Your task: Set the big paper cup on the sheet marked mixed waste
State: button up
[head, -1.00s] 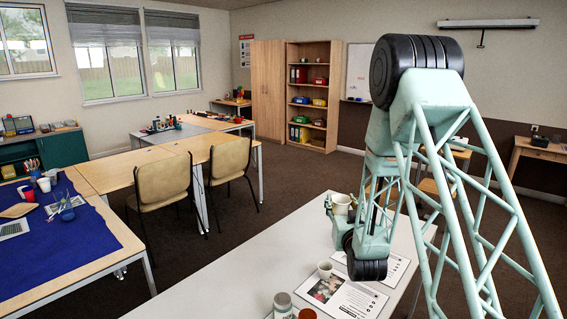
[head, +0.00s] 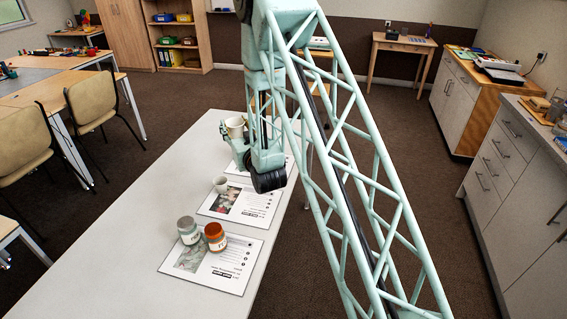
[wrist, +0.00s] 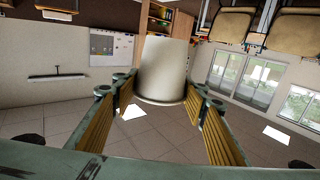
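A large white paper cup (head: 235,122) is upright between the fingers of my gripper (head: 228,130), near the far end of the white table (head: 120,235). In the upside-down wrist view, the cup (wrist: 163,72) sits between both yellow-padded fingers of my gripper (wrist: 160,95), which touch or nearly touch its sides. Three printed sheets lie in a row on the table. The far sheet (head: 236,168) is partly hidden by my arm. The middle sheet (head: 262,203) bears a smaller white cup (head: 221,184). The near sheet (head: 228,275) bears two jars. Their labels are too small to read.
A grey-lidded jar (head: 188,231) and an orange-lidded jar (head: 215,237) stand side by side on the near sheet. The table's left part is bare. Chairs (head: 92,100) stand to the left, cabinets (head: 510,160) to the right.

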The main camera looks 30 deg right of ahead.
jog(key=s+d+f+h, duration=0.1)
jog(key=s+d+f, duration=0.4)
jog(key=d+f, duration=0.3)
jog(key=s+d+f+m, duration=0.1)
jog(key=s+d+f, duration=0.4)
jog(key=d+f, duration=0.4)
jog(key=shift+d+h, duration=0.4)
jog(key=shift+d, duration=0.05)
jog(key=shift+s, duration=0.1)
jog(key=shift+f, duration=0.1)
jog(key=w+d, duration=0.2)
jog(key=w, duration=0.4)
jog(key=w+d+f+b, duration=0.1)
jog(key=w+d, duration=0.1)
jog(key=w, duration=0.5)
jog(key=shift+w+d+f+b, duration=0.15)
jog(key=shift+w+d+b, duration=0.1)
jog(key=shift+b, duration=0.05)
jog(key=shift+w+d+f+b, duration=0.15)
jog(key=shift+w+f+b, duration=0.15)
jog(key=shift+w+f, duration=0.25)
jog(key=shift+w+d+f+b, duration=0.15)
jog(key=shift+w+f+b, duration=0.15)
jog(key=shift+f, duration=0.4)
jog(key=shift+f+b, duration=0.3)
jog(key=shift+f, duration=0.1)
